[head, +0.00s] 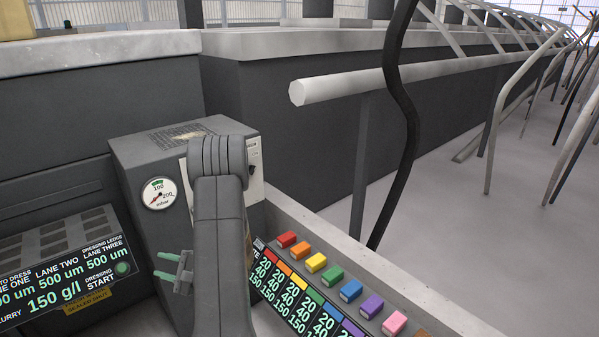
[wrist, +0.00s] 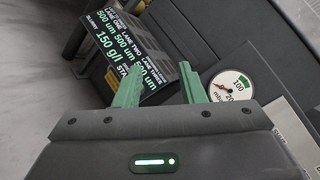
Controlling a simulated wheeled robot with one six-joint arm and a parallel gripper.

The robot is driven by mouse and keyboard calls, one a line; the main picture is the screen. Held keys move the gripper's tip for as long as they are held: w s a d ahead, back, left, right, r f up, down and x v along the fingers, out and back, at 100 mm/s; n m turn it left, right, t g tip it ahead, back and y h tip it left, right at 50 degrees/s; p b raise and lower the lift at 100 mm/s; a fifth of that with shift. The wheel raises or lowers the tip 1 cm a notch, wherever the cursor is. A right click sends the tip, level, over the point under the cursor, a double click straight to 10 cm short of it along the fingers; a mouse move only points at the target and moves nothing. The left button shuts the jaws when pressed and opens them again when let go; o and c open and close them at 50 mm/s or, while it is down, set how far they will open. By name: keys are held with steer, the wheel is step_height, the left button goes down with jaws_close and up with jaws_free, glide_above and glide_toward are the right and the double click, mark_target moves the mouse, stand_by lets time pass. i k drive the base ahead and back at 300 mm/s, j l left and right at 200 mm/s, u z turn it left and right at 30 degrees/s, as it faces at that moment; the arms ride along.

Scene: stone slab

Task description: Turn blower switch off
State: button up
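The grey blower box (head: 140,150) stands at centre left in the head view, with a round pressure gauge (head: 159,193) on its front. A pale plate (head: 256,180) with a small dark fitting, perhaps the switch, shows beside my arm, which hides much of it. In the wrist view a pale plate (wrist: 292,125) is cut off at the right edge, and no switch lever can be made out. My gripper (head: 166,266) has green fingers, spread apart and empty, in front of the box below the gauge. The gripper also shows in the wrist view (wrist: 160,67), left of the gauge.
A dark display panel (head: 60,275) with slurry readings is at the left. A sloped board with coloured blocks (head: 333,275) stands right of my arm. A white pipe (head: 380,80) and a dark bent rod (head: 405,110) are behind.

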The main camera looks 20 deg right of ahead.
mark_target(252, 167)
steer(key=i+z, duration=0.25)
steer(key=z, duration=0.15)
steer(key=i+z, duration=0.35)
steer(key=i+j+z, duration=0.1)
steer(key=z, duration=0.3)
steer(key=i+j, duration=0.15)
steer(key=i, duration=0.15)
steer(key=i+j, duration=0.15)
steer(key=i, duration=0.1)
